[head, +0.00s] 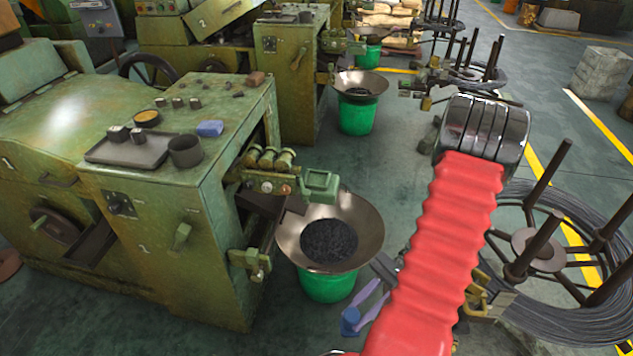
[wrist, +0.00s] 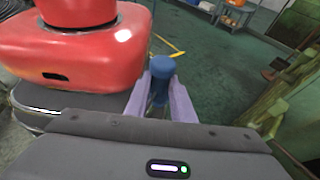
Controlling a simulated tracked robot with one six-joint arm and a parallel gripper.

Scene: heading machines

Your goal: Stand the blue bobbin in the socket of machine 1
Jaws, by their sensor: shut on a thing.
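The blue bobbin (wrist: 162,68) is between the two lilac fingers of my gripper (wrist: 161,92) in the wrist view, its rounded blue end showing. In the head view my gripper (head: 357,312) is low, beside my red arm, with the blue bobbin (head: 349,322) at its fingertips. My gripper is shut on it, in front of and below the bowl side of the machine. The green machine marked 1 (head: 160,225) stands at the left, apart from the bobbin. I cannot make out for sure which of its fittings is the socket.
A metal bowl (head: 290,230) of dark pieces sits on a green bucket (head: 327,285) between machine and gripper. A tray (head: 130,152), dark cup (head: 185,150) and blue block (head: 210,128) lie on the machine top. A wire coil (head: 590,318) with upright posts stands at right.

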